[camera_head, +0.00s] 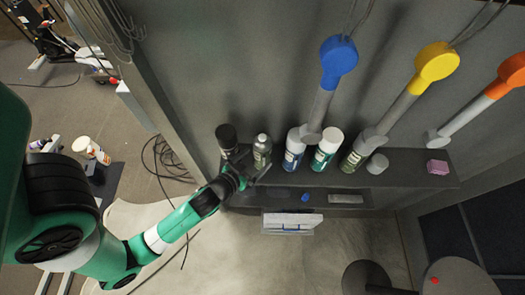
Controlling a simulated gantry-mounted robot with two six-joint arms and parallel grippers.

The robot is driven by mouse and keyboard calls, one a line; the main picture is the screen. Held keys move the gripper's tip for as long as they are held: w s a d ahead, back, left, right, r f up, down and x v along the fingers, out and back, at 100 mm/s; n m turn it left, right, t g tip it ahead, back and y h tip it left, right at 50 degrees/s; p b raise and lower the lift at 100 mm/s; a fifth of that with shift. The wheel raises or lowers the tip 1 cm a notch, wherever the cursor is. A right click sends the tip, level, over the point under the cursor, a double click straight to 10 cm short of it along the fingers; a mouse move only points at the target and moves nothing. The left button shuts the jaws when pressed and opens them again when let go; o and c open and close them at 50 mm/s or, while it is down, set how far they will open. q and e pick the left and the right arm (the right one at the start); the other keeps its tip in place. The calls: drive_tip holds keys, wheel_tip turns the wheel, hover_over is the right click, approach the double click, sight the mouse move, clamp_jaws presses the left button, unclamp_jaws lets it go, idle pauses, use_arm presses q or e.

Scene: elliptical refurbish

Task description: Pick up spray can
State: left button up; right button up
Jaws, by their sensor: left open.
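Several cans and bottles stand in a row on a dark wall shelf (410,167). At the left end is a black-capped can (227,137), then a small grey can (262,146). Further right are a blue and white can (293,150), a green can with a white cap (326,150) and a dark olive can (352,157). I cannot tell which one is meant by the spray can. My left gripper (249,164) is open at the shelf's left end, close to the black-capped and grey cans. Contact is unclear. My right gripper is not in view.
Blue (339,56), yellow (432,64) and orange (512,72) round-headed tools hang over the shelf. A grey cap (377,163) and a pink block (437,167) are further right. A lower shelf holds small items. Black cables (165,157) lie on the floor at left.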

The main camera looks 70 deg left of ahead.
use_arm(q)
drive_tip(key=x, duration=0.5)
drive_tip(key=shift+w+a+p, duration=0.1)
drive_tip(key=shift+a+p, duration=0.05)
drive_tip(key=shift+p, duration=0.15)
drive_tip(key=c, duration=1.4)
